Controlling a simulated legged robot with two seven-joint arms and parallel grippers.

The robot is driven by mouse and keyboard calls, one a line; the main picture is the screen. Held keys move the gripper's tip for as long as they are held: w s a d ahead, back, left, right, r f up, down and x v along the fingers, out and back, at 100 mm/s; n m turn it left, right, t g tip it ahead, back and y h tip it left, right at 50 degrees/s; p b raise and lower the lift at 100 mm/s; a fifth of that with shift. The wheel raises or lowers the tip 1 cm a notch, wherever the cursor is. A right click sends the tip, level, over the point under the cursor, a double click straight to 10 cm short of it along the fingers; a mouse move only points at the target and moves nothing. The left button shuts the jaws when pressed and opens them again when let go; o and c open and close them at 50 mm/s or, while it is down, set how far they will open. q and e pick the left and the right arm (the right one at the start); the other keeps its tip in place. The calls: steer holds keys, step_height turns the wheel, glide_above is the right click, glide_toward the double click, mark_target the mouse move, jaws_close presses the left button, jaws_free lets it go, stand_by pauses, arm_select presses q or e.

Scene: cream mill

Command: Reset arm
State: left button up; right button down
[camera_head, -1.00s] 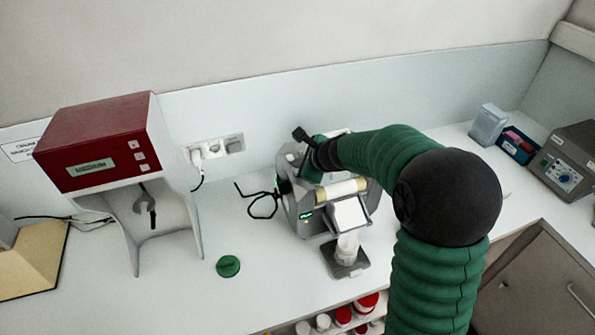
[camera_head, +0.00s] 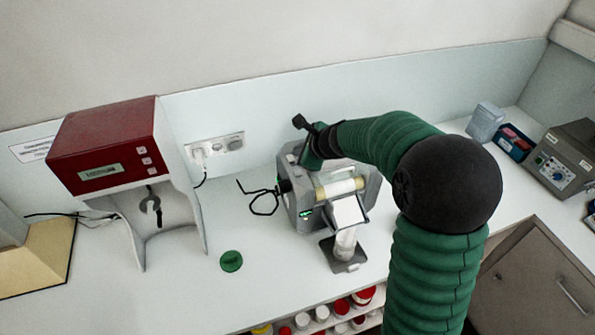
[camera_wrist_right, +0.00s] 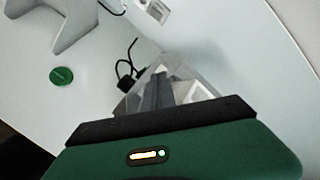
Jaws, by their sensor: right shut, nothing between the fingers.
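My right gripper (camera_head: 309,156) is above the left rear part of a grey machine (camera_head: 372,184) with a pale roller and a white sheet-like front. Its fingertips are hard to make out in the head view. In the right wrist view the two dark fingers (camera_wrist_right: 157,92) are together with nothing held, and the grey machine's clear and white parts show behind them. My green right arm comes in from the lower right and bends over the counter. My left gripper is not in view.
A red-topped device (camera_head: 104,147) with a wrench-shaped part stands on the left. A green round lid (camera_head: 231,261) lies on the counter. A wall socket (camera_head: 215,146), a grey control box (camera_head: 560,160) and a shelf of jars below are also visible. The counter's front middle is clear.

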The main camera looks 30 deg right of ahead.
stand_by(0.3)
steer(key=s+a+f+n+g+b, duration=0.3)
steer(key=s+a+f+n+b, duration=0.2)
steer(key=s+a+f+n, duration=0.3)
steer(key=s+a+f+n+g+b, duration=0.3)
steer(key=s+a+f+n+b, duration=0.2)
steer(key=s+f+n, duration=0.9)
steer(key=shift+s+a+n+g+b, duration=0.3)
steer(key=shift+s+a+n, duration=0.25)
steer(key=shift+a+n, duration=1.65)
steer(key=shift+d+n, duration=0.25)
steer(key=shift+n, duration=0.25)
steer(key=shift+d, duration=0.1)
stand_by(2.7)
